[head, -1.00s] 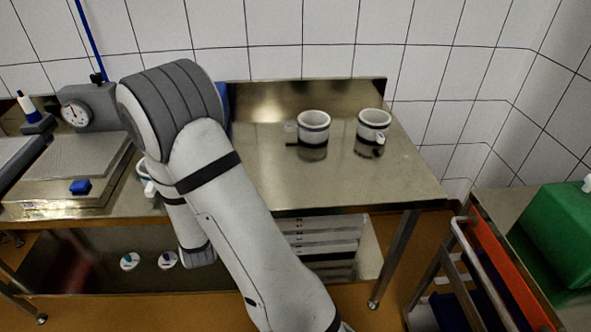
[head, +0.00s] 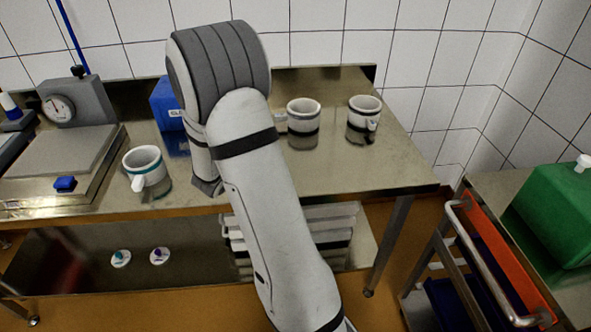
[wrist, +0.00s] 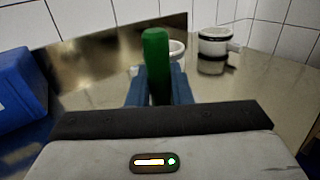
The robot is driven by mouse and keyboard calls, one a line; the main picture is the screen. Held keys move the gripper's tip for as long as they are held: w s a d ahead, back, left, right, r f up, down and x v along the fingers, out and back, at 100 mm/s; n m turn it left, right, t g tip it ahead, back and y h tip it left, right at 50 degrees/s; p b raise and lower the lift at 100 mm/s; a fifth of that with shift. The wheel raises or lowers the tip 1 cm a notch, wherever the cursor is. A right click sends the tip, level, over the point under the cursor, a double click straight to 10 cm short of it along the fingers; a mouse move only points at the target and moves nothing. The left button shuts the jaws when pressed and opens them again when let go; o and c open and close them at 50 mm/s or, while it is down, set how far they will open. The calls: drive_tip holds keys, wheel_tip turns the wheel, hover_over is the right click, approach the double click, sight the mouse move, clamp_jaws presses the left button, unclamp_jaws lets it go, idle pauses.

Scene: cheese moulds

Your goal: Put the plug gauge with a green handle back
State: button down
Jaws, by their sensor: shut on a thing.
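The plug gauge's green handle (wrist: 156,65) stands upright in the wrist view, between the blue fingers of my gripper (wrist: 158,90). My gripper is shut on it. The lower part of the gauge is hidden behind the fingers and the gripper body. In the head view my arm covers the gripper and the gauge, so I cannot see there what lies beneath them. The steel table (head: 370,172) is under and around my arm.
A white mould with a green band (head: 145,172) stands left of my arm. Two moulds with black bands (head: 303,116) (head: 364,112) stand to the right. A blue box (head: 166,104) is behind my arm. A dial scale (head: 62,108) is at left. The table's right front is clear.

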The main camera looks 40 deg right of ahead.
drive_tip(key=s+d+r+m+g+h, duration=0.1)
drive_tip(key=s+d+m+g+h, duration=0.1)
drive_tip(key=s+d+m+g, duration=0.35)
drive_tip(key=shift+n, duration=0.85)
drive_tip(key=f, duration=0.1)
drive_tip(key=d+f, duration=0.1)
drive_tip(key=f, duration=0.1)
drive_tip(key=d+f, duration=0.1)
drive_tip(key=f, duration=0.1)
drive_tip(key=shift+w, duration=0.2)
drive_tip(key=shift+f, duration=2.4)
drive_tip(key=shift+b, duration=0.35)
drive_tip(key=shift+f, duration=0.25)
drive_tip(key=c, duration=1.3)
unclamp_jaws()
drive_tip(key=shift+r, duration=0.1)
